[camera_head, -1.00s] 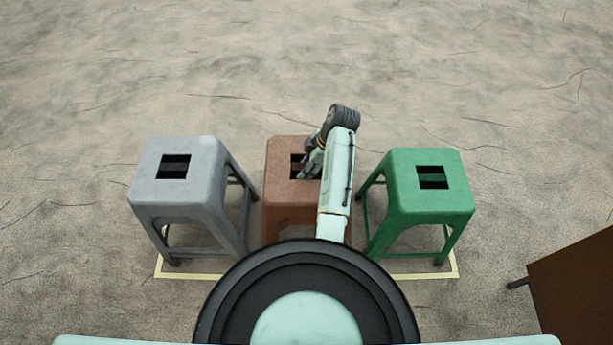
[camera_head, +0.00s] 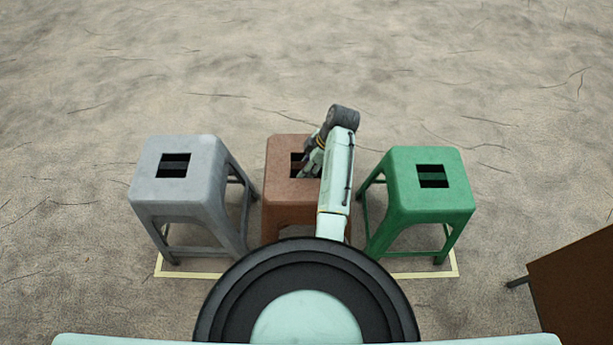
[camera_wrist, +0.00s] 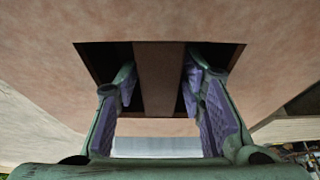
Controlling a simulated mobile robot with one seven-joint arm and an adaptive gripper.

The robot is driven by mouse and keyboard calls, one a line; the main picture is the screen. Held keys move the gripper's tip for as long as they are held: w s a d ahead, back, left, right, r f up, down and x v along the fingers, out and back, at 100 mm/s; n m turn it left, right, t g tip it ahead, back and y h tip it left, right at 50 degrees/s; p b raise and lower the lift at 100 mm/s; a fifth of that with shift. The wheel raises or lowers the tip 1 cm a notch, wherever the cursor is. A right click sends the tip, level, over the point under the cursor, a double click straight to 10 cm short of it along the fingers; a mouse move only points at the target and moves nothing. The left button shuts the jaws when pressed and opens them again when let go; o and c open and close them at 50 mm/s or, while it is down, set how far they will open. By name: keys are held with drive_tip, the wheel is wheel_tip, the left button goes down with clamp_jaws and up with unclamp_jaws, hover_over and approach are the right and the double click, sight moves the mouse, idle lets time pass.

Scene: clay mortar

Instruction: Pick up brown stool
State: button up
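The brown stool (camera_head: 279,188) stands upright in the middle of a row of three in the head view, partly covered by my arm. Its seat has a square hole with a bar (camera_wrist: 160,85) across it, seen close up in the wrist view. My gripper (camera_wrist: 160,75) is open, with its two padded fingers reaching into the hole on either side of the bar. Gaps show between each finger and the bar. In the head view my gripper (camera_head: 312,165) is over the seat's hole, and its fingertips are hard to make out.
A grey stool (camera_head: 180,200) stands close on the left and a green stool (camera_head: 430,203) on the right. A pale yellow line (camera_head: 425,275) marks the floor around the row. A brown board-like object (camera_head: 580,290) is at the lower right. The floor beyond the stools is clear.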

clamp_jaws()
idle(0.3)
drive_tip(key=shift+r, duration=0.1)
idle(0.4)
